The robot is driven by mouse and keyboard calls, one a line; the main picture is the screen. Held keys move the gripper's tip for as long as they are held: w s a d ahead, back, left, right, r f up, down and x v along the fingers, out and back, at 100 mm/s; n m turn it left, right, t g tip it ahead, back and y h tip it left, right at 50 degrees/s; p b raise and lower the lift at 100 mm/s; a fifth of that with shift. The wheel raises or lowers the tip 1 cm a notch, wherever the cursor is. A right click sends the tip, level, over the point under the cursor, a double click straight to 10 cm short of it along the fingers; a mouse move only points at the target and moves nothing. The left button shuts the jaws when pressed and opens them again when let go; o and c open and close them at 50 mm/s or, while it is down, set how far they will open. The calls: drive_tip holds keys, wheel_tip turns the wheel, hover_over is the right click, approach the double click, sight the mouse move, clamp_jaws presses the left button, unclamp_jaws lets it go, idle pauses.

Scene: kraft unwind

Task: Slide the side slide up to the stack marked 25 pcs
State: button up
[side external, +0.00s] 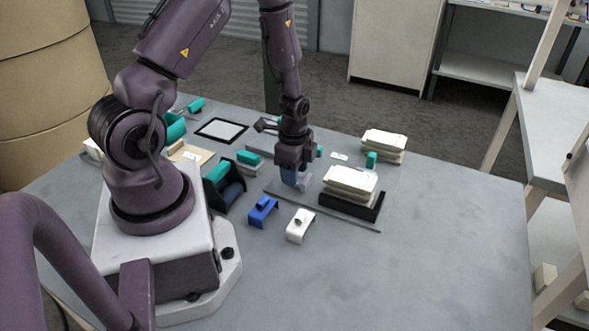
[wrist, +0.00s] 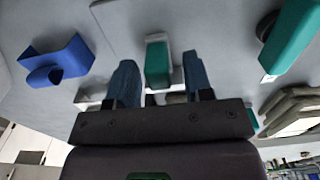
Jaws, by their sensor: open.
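My gripper (side external: 296,182) points down at the left end of the front paper stack (side external: 350,182), which lies in a black tray (side external: 352,207). Its blue fingers are apart; in the wrist view the gap (wrist: 161,80) shows a teal block with a pale edge (wrist: 157,62). I cannot tell whether the fingers touch it. A small teal piece (side external: 319,151) shows just behind my gripper, and another teal block (side external: 371,159) stands by the rear paper stack (side external: 384,141). Which one is the side slide is unclear, and no 25 pcs marking is readable on either stack.
A blue bracket (side external: 263,210) and a white bracket (side external: 300,225) stand in front of my gripper. A small white label (side external: 339,156) lies between the stacks. The table's front right is clear.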

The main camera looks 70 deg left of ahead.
sight(307, 178)
clamp_jaws()
drive_tip(key=shift+w+d, duration=1.15)
drive_tip(key=shift+w, duration=0.05)
unclamp_jaws()
wheel_tip(307, 178, up, 13)
